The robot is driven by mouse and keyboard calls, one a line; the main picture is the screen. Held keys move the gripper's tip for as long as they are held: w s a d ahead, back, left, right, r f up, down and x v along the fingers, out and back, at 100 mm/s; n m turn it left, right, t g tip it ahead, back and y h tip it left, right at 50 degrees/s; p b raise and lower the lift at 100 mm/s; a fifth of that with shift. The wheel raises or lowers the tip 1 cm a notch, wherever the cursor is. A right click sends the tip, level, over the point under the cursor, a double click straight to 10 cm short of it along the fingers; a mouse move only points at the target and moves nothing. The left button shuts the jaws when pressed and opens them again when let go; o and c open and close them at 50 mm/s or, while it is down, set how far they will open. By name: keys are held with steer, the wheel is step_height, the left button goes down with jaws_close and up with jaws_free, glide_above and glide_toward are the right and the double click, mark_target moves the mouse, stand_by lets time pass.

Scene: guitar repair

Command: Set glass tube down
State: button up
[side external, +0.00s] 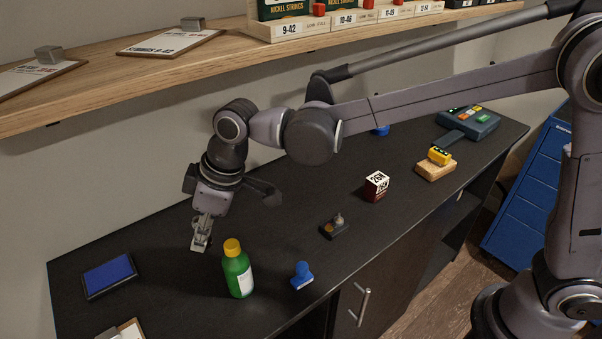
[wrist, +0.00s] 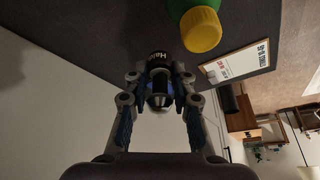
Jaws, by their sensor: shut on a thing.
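My gripper (side external: 201,238) points down over the black bench, left of the green bottle, with its fingertips close to the bench top. In the wrist view my gripper (wrist: 161,92) is shut on the glass tube (wrist: 159,62), a small dark, shiny cylinder with partly readable white lettering at its far end. The fingers press it from both sides. In the side view the tube is too small and covered by the fingers to make out. I cannot tell whether it touches the bench.
The green bottle (side external: 238,275) with a yellow cap stands close right of my gripper; its cap also shows in the wrist view (wrist: 201,30). A blue pad (side external: 109,275) lies to the left. A blue stamp (side external: 301,276) stands right of the bottle. A wooden shelf (side external: 130,72) overhangs behind.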

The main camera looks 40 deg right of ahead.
steer(key=s+a+n+g, duration=0.1)
steer(key=s+a+n, duration=0.2)
steer(key=s+a, duration=0.6)
steer(key=shift+y, duration=0.3)
steer(key=shift+s+a+f, duration=0.1)
steer(key=shift+s+f, duration=0.05)
steer(key=shift+f, duration=2.35)
steer(key=shift+s+f, duration=0.1)
steer(key=shift+f, duration=2.35)
steer(key=shift+f, duration=0.1)
steer(key=o, duration=0.9)
steer(key=shift+c, duration=0.2)
steer(key=v, duration=1.2)
